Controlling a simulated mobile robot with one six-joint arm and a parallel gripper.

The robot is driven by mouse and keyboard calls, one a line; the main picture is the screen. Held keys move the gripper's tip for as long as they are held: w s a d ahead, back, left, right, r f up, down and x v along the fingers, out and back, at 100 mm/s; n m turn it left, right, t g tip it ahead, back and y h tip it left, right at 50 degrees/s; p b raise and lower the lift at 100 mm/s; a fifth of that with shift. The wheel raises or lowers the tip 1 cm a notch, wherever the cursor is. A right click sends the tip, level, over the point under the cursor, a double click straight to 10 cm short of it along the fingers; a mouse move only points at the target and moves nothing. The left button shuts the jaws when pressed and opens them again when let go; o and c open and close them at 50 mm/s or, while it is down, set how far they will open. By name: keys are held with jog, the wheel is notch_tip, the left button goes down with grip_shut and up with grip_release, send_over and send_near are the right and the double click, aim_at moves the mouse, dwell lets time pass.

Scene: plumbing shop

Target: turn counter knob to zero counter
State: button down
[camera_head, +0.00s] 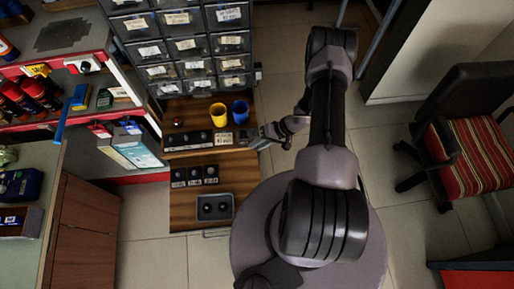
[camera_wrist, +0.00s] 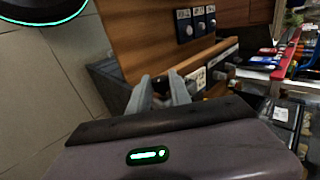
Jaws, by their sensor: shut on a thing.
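The counter (camera_head: 225,139) is a small dark box with a pale display face on the wooden shelf, right of a dark strip of several units. Its digits are too small to read. My gripper (camera_head: 257,139) reaches in from the right, at the counter's right end. In the wrist view my gripper (camera_wrist: 158,84) has its two grey fingers close together, with a small dark knob (camera_wrist: 160,97) between them. The fingers are shut on this knob and hide most of it. The counter knob cannot be made out in the head view.
A yellow cup (camera_head: 218,115) and a blue cup (camera_head: 239,111) stand just behind the counter. Drawer bins (camera_head: 185,46) rise behind them. A lower wooden shelf holds three small dark units (camera_head: 195,176) and a grey tray (camera_head: 214,207). The floor to the right is open, with a striped chair (camera_head: 465,155).

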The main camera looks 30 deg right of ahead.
jog(key=t+y+b, duration=0.1)
jog(key=y+b, duration=0.1)
jog(key=b, duration=0.2)
jog(key=f+t+y+b, duration=0.1)
jog(key=y+b, duration=0.1)
jog(key=b, duration=0.3)
jog(key=y+b, duration=0.2)
jog(key=b, duration=0.2)
jog(key=shift+s+d+f+t+y, duration=0.2)
jog(key=shift+s+f+t+y, duration=0.1)
jog(key=shift+f+t+y, duration=0.1)
jog(key=shift+r+y+b, duration=0.2)
jog(key=shift+y+b, duration=0.1)
jog(key=shift+b, duration=0.1)
jog(key=c, duration=1.2)
grip_release()
jog(key=shift+d+r, duration=0.1)
